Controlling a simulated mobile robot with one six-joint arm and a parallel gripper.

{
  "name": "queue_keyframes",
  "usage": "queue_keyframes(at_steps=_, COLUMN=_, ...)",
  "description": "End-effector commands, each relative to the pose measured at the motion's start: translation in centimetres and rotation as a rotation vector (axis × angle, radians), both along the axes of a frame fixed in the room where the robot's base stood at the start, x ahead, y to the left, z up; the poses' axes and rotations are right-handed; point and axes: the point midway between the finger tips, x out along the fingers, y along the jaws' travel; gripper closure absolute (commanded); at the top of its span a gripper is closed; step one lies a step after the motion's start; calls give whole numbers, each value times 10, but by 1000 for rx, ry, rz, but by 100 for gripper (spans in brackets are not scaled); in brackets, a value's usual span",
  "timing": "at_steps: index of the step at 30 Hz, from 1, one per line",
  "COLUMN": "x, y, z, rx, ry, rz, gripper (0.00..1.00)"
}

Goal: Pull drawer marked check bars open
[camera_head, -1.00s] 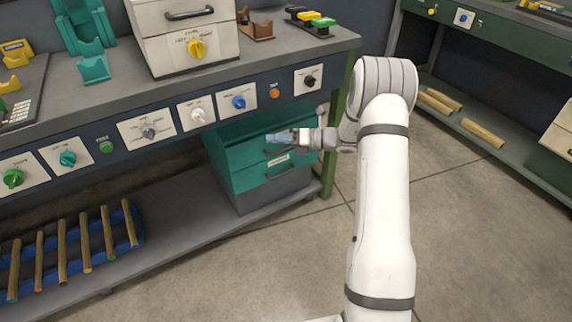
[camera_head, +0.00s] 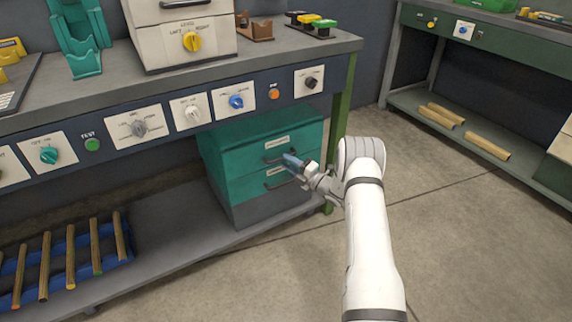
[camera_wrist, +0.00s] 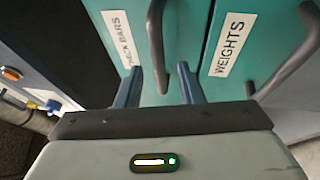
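The teal cabinet (camera_head: 218,160) stands on the bench's lower shelf. Its upper drawer (camera_wrist: 115,50) bears a white label partly hidden by a finger, with "CK BARS" legible in the wrist view. Its dark bar handle (camera_wrist: 155,30) runs upright in that view. The drawer looks shut in the head view. My gripper (camera_wrist: 160,68) is open and empty, its two blue-grey fingers on either side of the handle's line. In the head view my gripper (camera_head: 290,161) is at the upper drawer's front by the handle. I cannot tell whether the fingers touch it.
A green bench leg (camera_head: 341,115) stands right of the cabinet. Open floor (camera_head: 245,285) lies in front.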

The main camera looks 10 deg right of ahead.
Motion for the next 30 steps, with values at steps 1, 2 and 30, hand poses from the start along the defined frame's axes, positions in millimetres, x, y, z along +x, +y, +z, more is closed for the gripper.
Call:
queue_keyframes(at_steps=1, x=4, y=4, z=0, rx=-1, ry=-2, rz=1, gripper=66)
queue_keyframes(at_steps=2, x=6, y=6, z=0, rx=-1, ry=-2, rz=0, gripper=66)
queue_keyframes(at_steps=30, x=11, y=11, z=3, rx=-1, ry=-1, rz=0, gripper=100)
